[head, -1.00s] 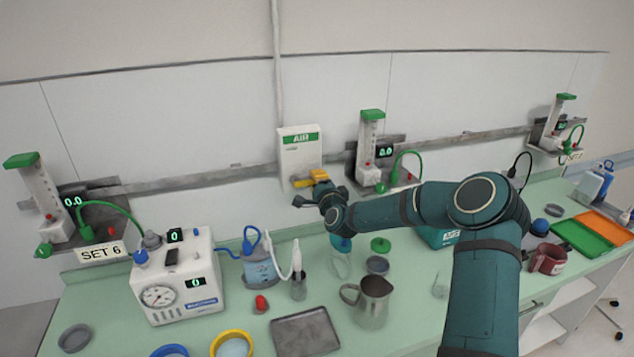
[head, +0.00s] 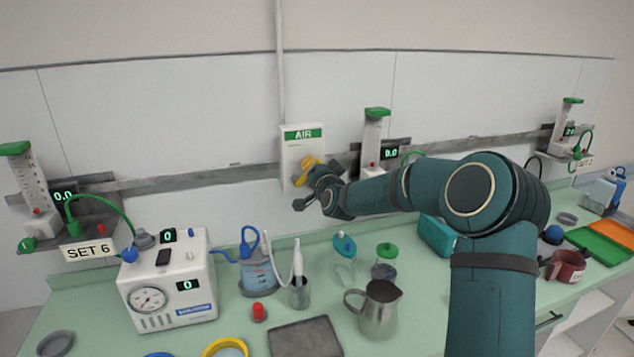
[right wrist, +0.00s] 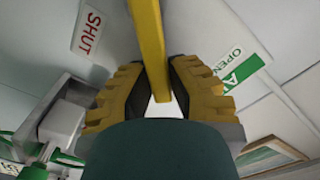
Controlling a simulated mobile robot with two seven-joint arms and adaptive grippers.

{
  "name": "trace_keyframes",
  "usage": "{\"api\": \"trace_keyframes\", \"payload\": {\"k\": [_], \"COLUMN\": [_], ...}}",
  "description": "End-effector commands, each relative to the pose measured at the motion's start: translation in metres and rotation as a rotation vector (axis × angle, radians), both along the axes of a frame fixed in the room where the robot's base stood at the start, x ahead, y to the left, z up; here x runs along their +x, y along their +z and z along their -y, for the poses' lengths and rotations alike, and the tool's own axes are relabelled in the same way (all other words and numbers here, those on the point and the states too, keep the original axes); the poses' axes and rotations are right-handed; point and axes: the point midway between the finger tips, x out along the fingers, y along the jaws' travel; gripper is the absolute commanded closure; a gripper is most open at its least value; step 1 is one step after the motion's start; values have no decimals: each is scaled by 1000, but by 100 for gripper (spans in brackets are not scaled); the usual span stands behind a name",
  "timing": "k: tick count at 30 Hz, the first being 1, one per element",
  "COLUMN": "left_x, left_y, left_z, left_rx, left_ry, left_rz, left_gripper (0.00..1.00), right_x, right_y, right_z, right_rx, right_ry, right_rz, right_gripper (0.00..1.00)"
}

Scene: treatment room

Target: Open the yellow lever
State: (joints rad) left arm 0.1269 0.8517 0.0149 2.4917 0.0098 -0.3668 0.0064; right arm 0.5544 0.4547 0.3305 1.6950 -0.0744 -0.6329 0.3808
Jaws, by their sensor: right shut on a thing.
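The yellow lever is on the front of the white AIR box (head: 293,155) on the wall. In the right wrist view the lever (right wrist: 149,45) is a long yellow bar running down between my finger pads. My right gripper (head: 308,171) is at the box front, and it also shows in the right wrist view (right wrist: 156,82), shut on the lever. In the head view the gripper covers much of the lever, so its exact angle is hard to tell. A red SHUT label (right wrist: 88,30) and a green OPEN label (right wrist: 238,66) lie on either side. My left gripper is out of view.
A grey rail (head: 225,175) crosses the wall, with a flowmeter (head: 372,140) just right of the box. Below, the green counter holds a white suction unit (head: 168,280), a metal jug (head: 379,310), lidded jars (head: 344,262) and a tray (head: 305,338).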

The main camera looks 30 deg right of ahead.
Motion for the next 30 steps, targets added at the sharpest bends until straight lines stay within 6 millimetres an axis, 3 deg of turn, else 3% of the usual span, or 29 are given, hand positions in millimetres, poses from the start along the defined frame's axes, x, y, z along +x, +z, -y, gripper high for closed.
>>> {"api": "trace_keyframes", "payload": {"k": [12, 30], "left_x": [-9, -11], "left_y": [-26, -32], "left_z": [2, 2], "left_rx": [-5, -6], "left_ry": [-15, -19], "left_rz": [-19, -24], "left_gripper": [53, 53], "right_x": [5, 10], "right_y": [16, 21], "right_z": [-20, -41], "right_rx": [-383, -753], "right_ry": [0, -2], "right_rz": [-83, -175], "right_gripper": [100, 100]}}
